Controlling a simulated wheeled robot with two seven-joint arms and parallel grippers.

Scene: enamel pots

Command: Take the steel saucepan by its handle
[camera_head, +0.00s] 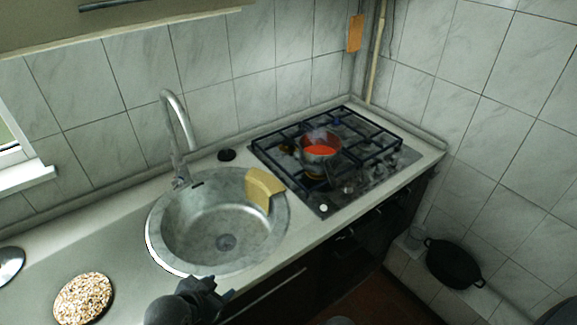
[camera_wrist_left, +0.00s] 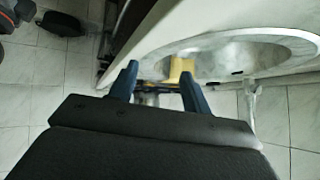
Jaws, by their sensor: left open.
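The steel saucepan (camera_head: 320,152) sits on the gas hob at the right end of the counter, with orange-red contents. Its handle is hard to make out; a dark shape runs from its near side toward the front of the hob. My left gripper (camera_head: 226,297) is at the counter's front edge, below the sink, well short of the saucepan and to its left. In the left wrist view its two blue fingers (camera_wrist_left: 160,74) are apart with nothing held between them. The saucepan cannot be made out in that view. My right gripper is not in view.
The round sink (camera_head: 170,248) with a tall tap (camera_head: 178,120) lies between gripper and hob (camera_head: 385,160). A yellow sponge-like block (camera_head: 262,188) rests on its rim. A speckled round mat (camera_head: 83,299) lies at left. A black pan (camera_head: 453,264) is low at right.

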